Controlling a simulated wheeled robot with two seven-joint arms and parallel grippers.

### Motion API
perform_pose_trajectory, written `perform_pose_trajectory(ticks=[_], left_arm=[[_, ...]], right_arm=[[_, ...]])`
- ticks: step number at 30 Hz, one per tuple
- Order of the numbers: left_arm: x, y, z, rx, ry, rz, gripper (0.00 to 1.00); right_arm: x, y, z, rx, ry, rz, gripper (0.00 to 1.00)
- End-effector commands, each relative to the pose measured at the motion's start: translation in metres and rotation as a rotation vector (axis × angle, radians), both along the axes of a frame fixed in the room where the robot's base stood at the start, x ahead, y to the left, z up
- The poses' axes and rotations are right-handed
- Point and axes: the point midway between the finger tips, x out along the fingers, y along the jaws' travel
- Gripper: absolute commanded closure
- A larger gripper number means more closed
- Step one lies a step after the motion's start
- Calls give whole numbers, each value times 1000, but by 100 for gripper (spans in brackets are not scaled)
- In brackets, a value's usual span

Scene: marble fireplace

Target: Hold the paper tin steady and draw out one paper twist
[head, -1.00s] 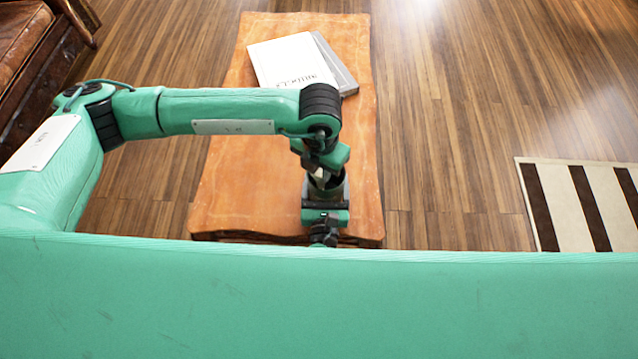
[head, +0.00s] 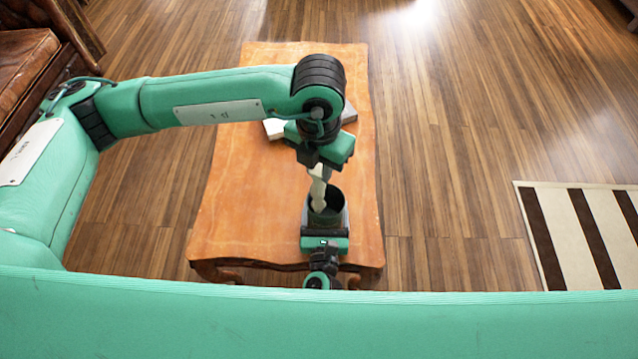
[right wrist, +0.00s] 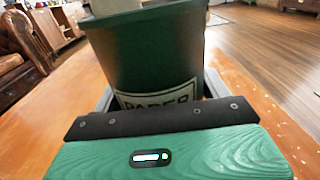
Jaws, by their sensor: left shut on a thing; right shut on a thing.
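The dark green paper tin (head: 338,215) stands upright near the front edge of the orange-brown table. In the right wrist view the tin (right wrist: 150,60) fills the middle, its label partly hidden by my gripper body. My right gripper (head: 325,232) is shut on the tin from the near side. My left gripper (head: 316,166) is above the tin, shut on the upper end of a white paper twist (head: 318,190). The twist hangs nearly upright, its lower end over the tin's mouth. I cannot tell whether that end is still inside the tin.
The wooden table (head: 240,200) is bare to the left of the tin. Books (head: 274,129) lie farther back, mostly hidden behind my left arm. A brown leather seat (head: 25,60) is at the far left. A striped rug (head: 590,235) lies on the floor at right.

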Motion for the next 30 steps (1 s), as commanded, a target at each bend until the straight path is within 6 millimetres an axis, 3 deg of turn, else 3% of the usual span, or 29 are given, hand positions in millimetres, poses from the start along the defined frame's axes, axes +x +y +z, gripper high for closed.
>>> perform_pose_trajectory(ticks=[3, 9, 21, 22, 25, 30], left_arm=[[1, 0, 29, -1, -4, 0, 100], [0, -1, 59, -2, -1, -1, 100], [0, 0, 68, 0, 0, 0, 100], [0, 0, 68, 0, 0, 0, 100], [0, 0, 68, 0, 0, 0, 100], [0, 0, 68, 0, 0, 0, 100]], right_arm=[[0, 0, 0, 0, 0, 0, 47], [0, 0, 0, 0, 0, 0, 47], [0, 0, 0, 0, 0, 0, 47], [0, 0, 0, 0, 0, 0, 20], [0, 0, 0, 0, 0, 0, 0], [0, 0, 0, 0, 0, 0, 0]])
